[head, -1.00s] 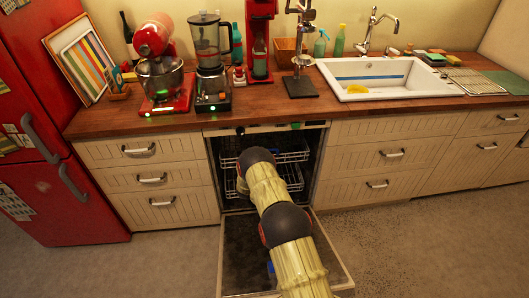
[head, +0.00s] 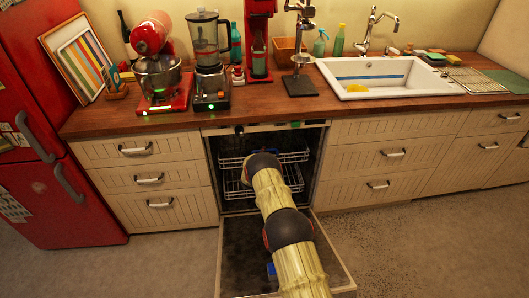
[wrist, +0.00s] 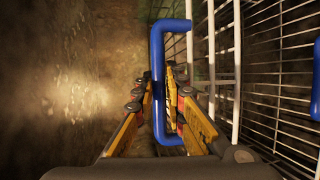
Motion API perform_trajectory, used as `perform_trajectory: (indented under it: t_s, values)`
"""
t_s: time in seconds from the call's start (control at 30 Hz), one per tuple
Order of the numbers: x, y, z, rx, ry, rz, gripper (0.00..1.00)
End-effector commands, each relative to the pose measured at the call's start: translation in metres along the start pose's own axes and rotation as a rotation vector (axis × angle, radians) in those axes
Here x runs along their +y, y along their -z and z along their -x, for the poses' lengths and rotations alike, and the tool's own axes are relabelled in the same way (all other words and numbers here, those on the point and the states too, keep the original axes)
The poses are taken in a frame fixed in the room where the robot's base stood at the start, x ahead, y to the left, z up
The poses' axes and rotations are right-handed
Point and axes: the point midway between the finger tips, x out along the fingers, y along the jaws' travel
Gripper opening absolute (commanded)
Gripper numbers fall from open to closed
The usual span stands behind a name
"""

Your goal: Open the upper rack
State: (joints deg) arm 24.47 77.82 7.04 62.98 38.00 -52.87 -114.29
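The dishwasher stands in the counter front with its door (head: 245,255) folded down. Its upper rack (head: 295,156) is a white wire rack inside the cavity, partly behind my arm. In the wrist view, a blue handle (wrist: 158,60) runs beside the white wires of a rack (wrist: 237,60). My gripper (wrist: 160,85) has one finger on each side of this handle, and the fingers look closed against it. In the head view my arm reaches into the dishwasher opening and its end is hidden, so I cannot see there which rack it meets.
A lower wire rack (head: 236,189) sits below the upper one. Another blue handle (wrist: 316,80) shows at the wrist view's right edge. Drawers (head: 150,178) flank the opening on both sides, with a red fridge (head: 40,150) at left. The floor (head: 420,245) at right is clear.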

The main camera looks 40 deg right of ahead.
Motion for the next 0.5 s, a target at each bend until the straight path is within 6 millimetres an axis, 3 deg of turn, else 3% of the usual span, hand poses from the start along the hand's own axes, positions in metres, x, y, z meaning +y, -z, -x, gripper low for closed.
perform_trajectory:
  t_s: [0.17, 0.5]
  values:
    - [-0.0003, 0.0000, 0.0002, 0.000, 0.000, 0.000, 0.00]
    - [-0.0009, 0.0000, 0.0003, 0.000, 0.001, 0.001, 0.00]
